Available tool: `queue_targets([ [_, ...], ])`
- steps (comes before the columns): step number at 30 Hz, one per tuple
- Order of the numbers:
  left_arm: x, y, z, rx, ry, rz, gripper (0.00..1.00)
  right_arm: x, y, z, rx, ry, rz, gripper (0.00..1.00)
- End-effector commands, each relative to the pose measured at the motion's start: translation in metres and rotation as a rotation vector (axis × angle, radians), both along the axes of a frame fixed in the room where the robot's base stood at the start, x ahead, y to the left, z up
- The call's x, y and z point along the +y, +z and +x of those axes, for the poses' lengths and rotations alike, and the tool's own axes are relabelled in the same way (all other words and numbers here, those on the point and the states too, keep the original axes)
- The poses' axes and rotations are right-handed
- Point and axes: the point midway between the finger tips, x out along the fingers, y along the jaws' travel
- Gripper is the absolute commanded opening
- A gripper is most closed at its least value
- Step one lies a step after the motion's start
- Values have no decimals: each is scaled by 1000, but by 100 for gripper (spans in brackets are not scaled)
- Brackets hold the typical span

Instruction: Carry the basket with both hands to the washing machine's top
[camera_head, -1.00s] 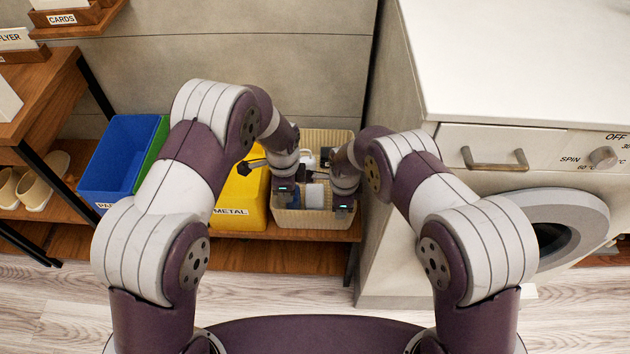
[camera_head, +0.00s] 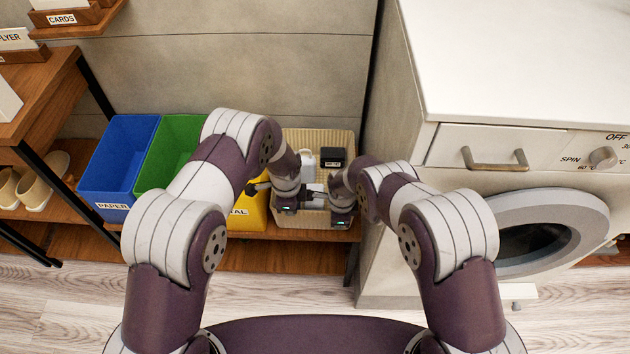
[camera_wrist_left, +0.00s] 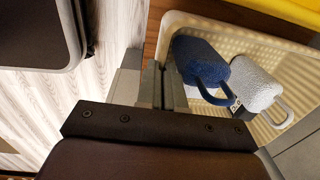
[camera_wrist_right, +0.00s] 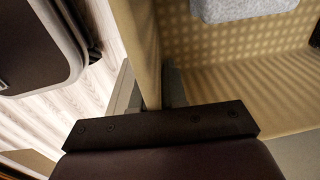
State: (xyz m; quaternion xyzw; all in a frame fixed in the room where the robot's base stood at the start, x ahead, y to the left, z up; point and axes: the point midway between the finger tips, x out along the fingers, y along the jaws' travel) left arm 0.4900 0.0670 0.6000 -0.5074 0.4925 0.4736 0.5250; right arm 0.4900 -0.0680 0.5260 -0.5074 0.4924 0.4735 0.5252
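The cream perforated basket (camera_head: 348,138) stands on the low wooden shelf, left of the washing machine (camera_head: 535,70). My left gripper (camera_head: 287,208) and right gripper (camera_head: 341,216) are at its near wall, side by side. In the right wrist view the tan basket wall (camera_wrist_right: 140,40) runs between the fingers of my right gripper (camera_wrist_right: 150,92) and fills the gap. In the left wrist view the fingers of my left gripper (camera_wrist_left: 152,88) are close together at the basket's rim (camera_wrist_left: 215,25). A blue mug (camera_wrist_left: 200,62) and a grey mug (camera_wrist_left: 258,85) lie inside.
A black box (camera_head: 333,157) is also in the basket. A yellow bin (camera_head: 248,212), a green bin (camera_head: 175,150) and a blue bin (camera_head: 118,155) stand left of it. The washing machine's white top is clear where it shows. Its side wall is close to the basket's right.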

Motion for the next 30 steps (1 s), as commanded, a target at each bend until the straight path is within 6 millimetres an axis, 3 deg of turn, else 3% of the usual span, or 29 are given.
queue_targets([
  [11, 0, 2, 1, -2, 0, 0, 0, 0, 2, 1, -1, 0, 0, 0],
  [23, 0, 51, 1, -2, 0, 0, 0, 0, 51, 1, -2, 0, 1, 0],
  [30, 0, 51, 1, -2, 0, 0, 0, 0, 51, 1, -2, 0, 1, 0],
])
